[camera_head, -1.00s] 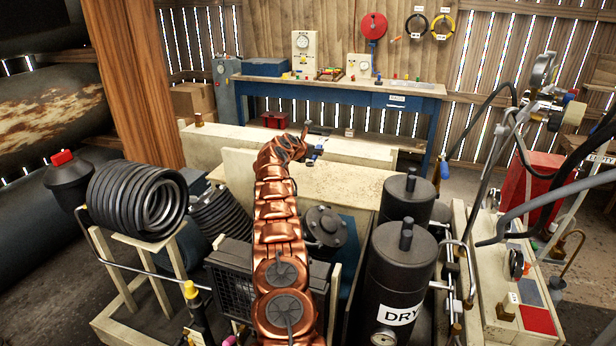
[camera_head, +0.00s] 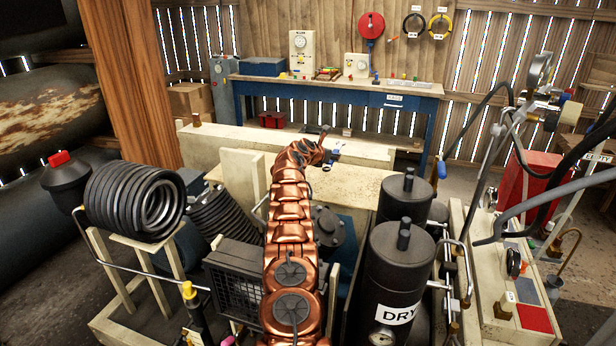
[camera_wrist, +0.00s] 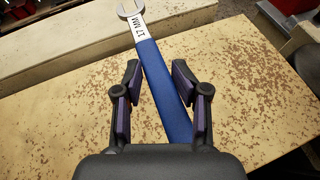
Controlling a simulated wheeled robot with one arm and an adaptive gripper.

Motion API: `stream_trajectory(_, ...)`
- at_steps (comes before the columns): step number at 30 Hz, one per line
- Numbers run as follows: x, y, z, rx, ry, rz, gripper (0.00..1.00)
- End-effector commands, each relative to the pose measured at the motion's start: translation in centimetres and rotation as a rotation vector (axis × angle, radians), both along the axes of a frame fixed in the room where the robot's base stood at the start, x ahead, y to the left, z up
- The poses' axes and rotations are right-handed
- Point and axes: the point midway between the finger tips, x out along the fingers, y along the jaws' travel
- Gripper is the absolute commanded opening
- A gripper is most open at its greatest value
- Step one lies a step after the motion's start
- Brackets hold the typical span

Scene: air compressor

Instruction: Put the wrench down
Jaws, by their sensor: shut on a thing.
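The wrench (camera_wrist: 163,75) has a blue handle, a metal open-end head and a label reading 17 MM. In the wrist view its handle runs between the two fingers of my gripper (camera_wrist: 158,82), with the head pointing away past the fingertips. My gripper is shut on the handle. The worn pale wooden top (camera_wrist: 62,125) lies beneath the wrench; I cannot tell whether they touch. In the head view my gripper (camera_head: 328,150) is small and dark at the arm's end, over the same top (camera_head: 365,186), with a bit of blue beside it.
A raised pale ledge (camera_head: 240,138) runs behind the worn top. The blue workbench (camera_head: 300,85) stands farther back. Black coils (camera_head: 135,200) stand left. The worn top is mostly clear.

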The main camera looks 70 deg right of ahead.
Motion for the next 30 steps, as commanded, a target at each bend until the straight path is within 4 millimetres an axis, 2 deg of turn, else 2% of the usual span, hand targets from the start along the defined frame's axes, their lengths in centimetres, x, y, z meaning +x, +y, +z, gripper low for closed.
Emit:
stream_trajectory(5,-0.3,-0.1,-1.6,0.002,0.002,-0.002,0.00)
stream_trajectory(13,-0.2,0.0,-5.4,0.004,0.001,-0.002,0.00)
stream_trajectory(20,-0.2,-0.1,-6.7,0.001,0.001,-0.002,0.00)
stream_trajectory(30,-0.1,-0.1,-9.8,0.000,0.000,-0.001,0.00)
